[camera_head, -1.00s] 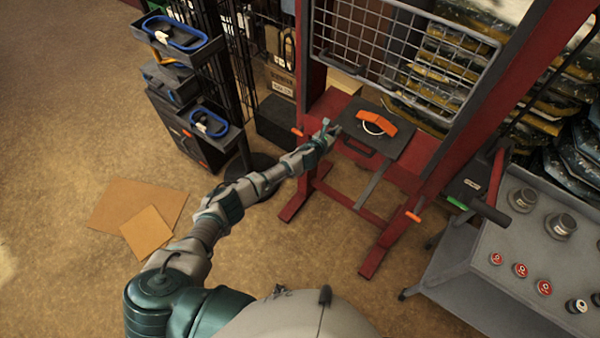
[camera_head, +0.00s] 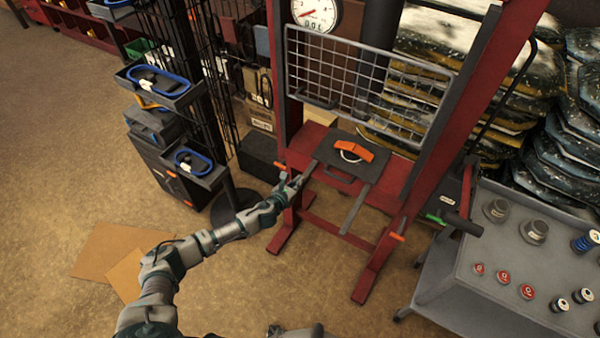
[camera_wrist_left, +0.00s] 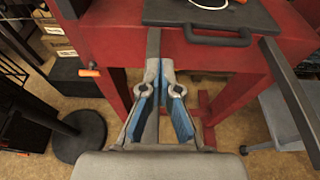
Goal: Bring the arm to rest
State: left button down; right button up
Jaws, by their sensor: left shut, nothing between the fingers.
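My left arm (camera_head: 228,228) reaches from the lower left toward the red lift frame (camera_head: 385,200). My left gripper (camera_head: 297,181) is shut and empty, just in front of the frame's red crossbeam. In the left wrist view its two fingers (camera_wrist_left: 160,68) come together at the front, with blue pads on their sides. A grey bar of the lift lies right beyond the fingertips; I cannot tell whether they touch it. My right gripper is out of view.
An orange-tipped lever (camera_wrist_left: 90,72) sticks out left of the gripper. A black shelf stand (camera_head: 190,165) with trays is at left. A grey cart (camera_head: 480,255) with weights and cans is at right. Cardboard sheets (camera_head: 118,258) lie on the open floor at lower left.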

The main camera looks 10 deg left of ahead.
pick_arm(q)
jog(key=s+d+f+n+g+y, duration=0.2)
jog(key=s+n, duration=0.6)
jog(key=n, duration=0.2)
jog(key=s+d+f+n+g+y, duration=0.1)
jog(key=s+f+n, duration=0.1)
jog(key=s+n, duration=0.7)
jog(key=s+a+f+n+g+y, duration=0.1)
jog(key=s+a+n+g, duration=0.35)
jog(key=s+n, duration=0.6)
jog(key=s+a+f+n+g+y, duration=0.1)
jog(key=s+a+n+g, duration=0.2)
jog(key=s+a+n, duration=0.7)
jog(key=s+d+f+m+g, duration=0.1)
jog(key=s+d+f, duration=0.15)
jog(key=f, duration=1.05)
jog(key=s+d+f+m, duration=0.1)
jog(key=s+f, duration=0.2)
jog(key=f, duration=1)
jog(key=s+a+f+g, duration=0.1)
jog(key=s+a+f, duration=0.1)
jog(key=s+f, duration=1.4)
jog(key=shift+s+a+f+b, duration=0.3)
jog(key=shift+s+a, duration=0.1)
jog(key=shift+s, duration=0.55)
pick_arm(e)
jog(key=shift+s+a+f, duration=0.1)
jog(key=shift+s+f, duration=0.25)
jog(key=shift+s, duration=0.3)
